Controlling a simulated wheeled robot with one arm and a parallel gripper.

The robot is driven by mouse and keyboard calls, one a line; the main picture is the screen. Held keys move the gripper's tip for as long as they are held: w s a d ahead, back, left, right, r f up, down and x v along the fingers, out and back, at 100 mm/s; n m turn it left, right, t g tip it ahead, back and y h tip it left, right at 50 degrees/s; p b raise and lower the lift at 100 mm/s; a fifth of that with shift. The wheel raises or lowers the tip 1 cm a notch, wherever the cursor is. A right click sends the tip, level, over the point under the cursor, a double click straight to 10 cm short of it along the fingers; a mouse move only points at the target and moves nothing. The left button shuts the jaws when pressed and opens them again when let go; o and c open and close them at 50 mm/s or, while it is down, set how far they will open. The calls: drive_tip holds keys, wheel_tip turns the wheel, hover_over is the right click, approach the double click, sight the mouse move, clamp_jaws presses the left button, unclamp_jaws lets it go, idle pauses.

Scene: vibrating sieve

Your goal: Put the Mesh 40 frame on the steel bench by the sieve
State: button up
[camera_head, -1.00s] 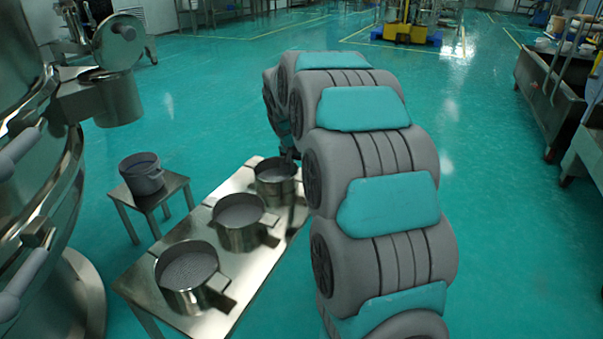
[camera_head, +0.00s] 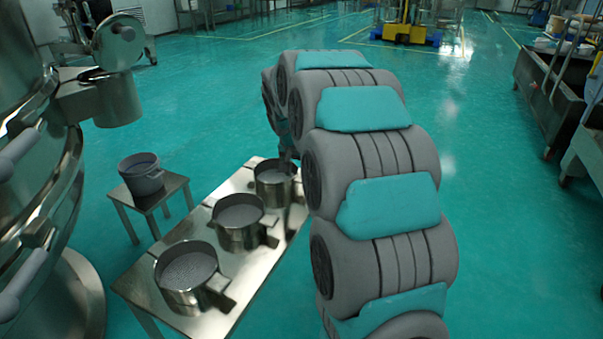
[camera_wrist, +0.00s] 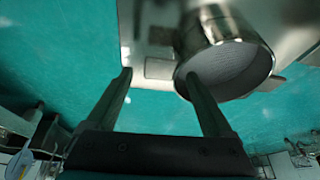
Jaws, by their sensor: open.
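The steel bench (camera_head: 205,262) stands beside the large steel sieve machine (camera_head: 50,190). Three round steel sieve frames stand on it: a near one (camera_head: 178,290), a middle one (camera_head: 235,235) and a far one (camera_head: 268,190). I cannot read any mesh label, so I cannot tell which is Mesh 40. My gripper (camera_wrist: 158,78) is open and empty at the far frame, partly hidden behind my arm in the head view. In the wrist view, one round frame (camera_wrist: 248,68) lies behind the right finger, and a flat grey tab (camera_wrist: 158,68) shows between the fingertips. Contact is unclear.
A small steel stool (camera_head: 150,199) with a grey pot (camera_head: 142,180) stands left of the bench, near the machine. A steel trough (camera_head: 548,100) stands at the far right. Yellow equipment (camera_head: 408,25) is at the back. The green floor between is clear.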

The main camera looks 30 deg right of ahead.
drive_tip(key=v, duration=1.1)
drive_tip(key=shift+s+r, duration=0.15)
drive_tip(key=shift+r, duration=0.15)
drive_tip(key=s+a+f+n+g+y, duration=0.1)
drive_tip(key=s+a+f+n, duration=0.2)
drive_tip(key=s, duration=0.9)
drive_tip(key=s+a+f+n+g+y, duration=0.1)
drive_tip(key=s+a+f, duration=0.4)
drive_tip(key=s, duration=0.8)
drive_tip(key=s+a+f+n+g+y, duration=0.1)
drive_tip(key=s+a+f+n+g, duration=0.2)
drive_tip(key=s+a, duration=0.4)
drive_tip(key=s+f+n, duration=0.1)
drive_tip(key=s+n, duration=0.1)
drive_tip(key=s, duration=0.4)
drive_tip(key=shift+s+f+n, duration=0.15)
drive_tip(key=shift+f+n, duration=0.15)
drive_tip(key=shift+f, duration=0.05)
